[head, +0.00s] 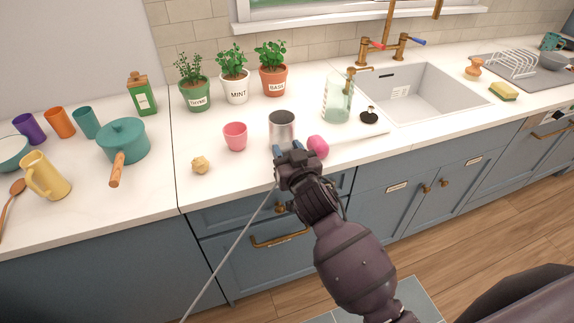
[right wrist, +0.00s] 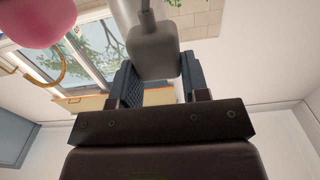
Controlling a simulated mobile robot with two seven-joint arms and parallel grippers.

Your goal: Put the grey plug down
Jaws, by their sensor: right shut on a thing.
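The grey plug (right wrist: 153,52) is between the blue-padded jaws of my right gripper (right wrist: 162,85) in the right wrist view, with a grey cord stub at its end. In the head view my right gripper (head: 291,152) is at the counter's front part, just in front of a metal can (head: 282,128). There the gripper hides the plug, and I cannot tell whether it touches the counter. A thin grey cable (head: 228,250) runs from near the gripper down to the lower left. My left gripper is not in view.
A magenta ball (head: 318,147) sits close right of the gripper. A pink cup (head: 235,136) and a small tan lump (head: 200,165) are to its left. A glass bottle (head: 338,100) and black stopper (head: 369,115) stand behind right. The white counter (head: 150,200) has bare room at front left.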

